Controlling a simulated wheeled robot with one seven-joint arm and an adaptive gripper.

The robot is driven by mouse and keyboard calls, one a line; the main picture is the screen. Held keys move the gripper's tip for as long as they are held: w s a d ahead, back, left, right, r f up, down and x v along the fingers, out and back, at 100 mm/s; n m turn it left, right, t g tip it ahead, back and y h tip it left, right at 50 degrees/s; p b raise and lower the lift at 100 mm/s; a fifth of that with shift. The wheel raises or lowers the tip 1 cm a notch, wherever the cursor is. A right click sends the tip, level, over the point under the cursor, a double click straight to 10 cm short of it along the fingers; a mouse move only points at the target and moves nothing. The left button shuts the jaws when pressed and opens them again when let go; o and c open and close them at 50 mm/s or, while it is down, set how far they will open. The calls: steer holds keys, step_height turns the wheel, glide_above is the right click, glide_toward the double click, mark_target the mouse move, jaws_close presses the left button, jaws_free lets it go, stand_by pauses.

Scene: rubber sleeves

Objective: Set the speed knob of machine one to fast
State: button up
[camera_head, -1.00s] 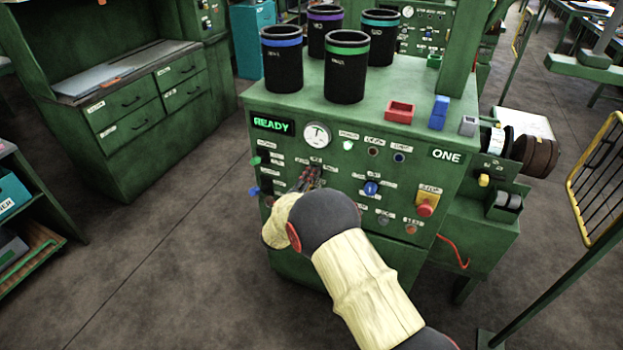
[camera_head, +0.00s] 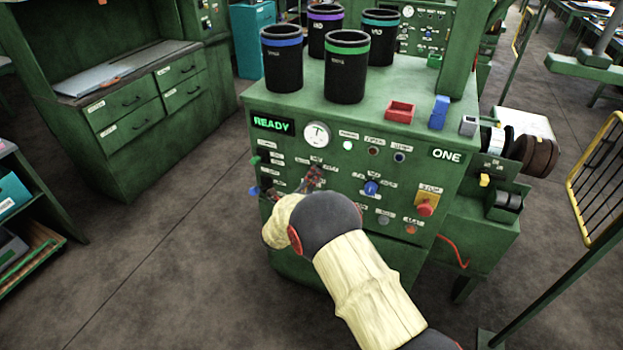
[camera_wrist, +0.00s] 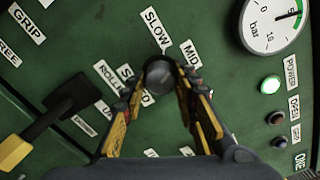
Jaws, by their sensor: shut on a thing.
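Machine one (camera_head: 385,205) is a green cabinet with a sloped control panel marked ONE. In the wrist view, the dark round speed knob (camera_wrist: 160,77) sits below the SLOW and MID labels; part of a label reading SPEED shows beside it. My gripper (camera_wrist: 162,80) is shut on the knob, one finger on each side. Its pointer direction is not clear, and the FAST label is not readable.
A black and yellow lever (camera_wrist: 60,115) stands out beside the gripper. A pressure gauge (camera_head: 317,134), a blue knob (camera_head: 371,188) and a red stop button (camera_head: 425,209) are on the same panel. Several black sleeves (camera_head: 345,80) stand on top.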

steer(key=m, duration=0.3)
steer(key=shift+f+m+b, duration=0.15)
steer(key=shift+m+b, duration=0.25)
steer(key=m+b, duration=0.1)
steer(key=m, duration=0.2)
steer(key=shift+m, duration=0.3)
steer(key=m+b, duration=0.2)
steer(key=m, duration=0.2)
steer(key=shift+b, duration=0.35)
steer(key=shift+m+b, duration=0.65)
steer(key=shift+m, duration=0.65)
steer(key=o, duration=1.1)
steer(key=shift+o, duration=0.5)
steer(key=v, duration=1.2)
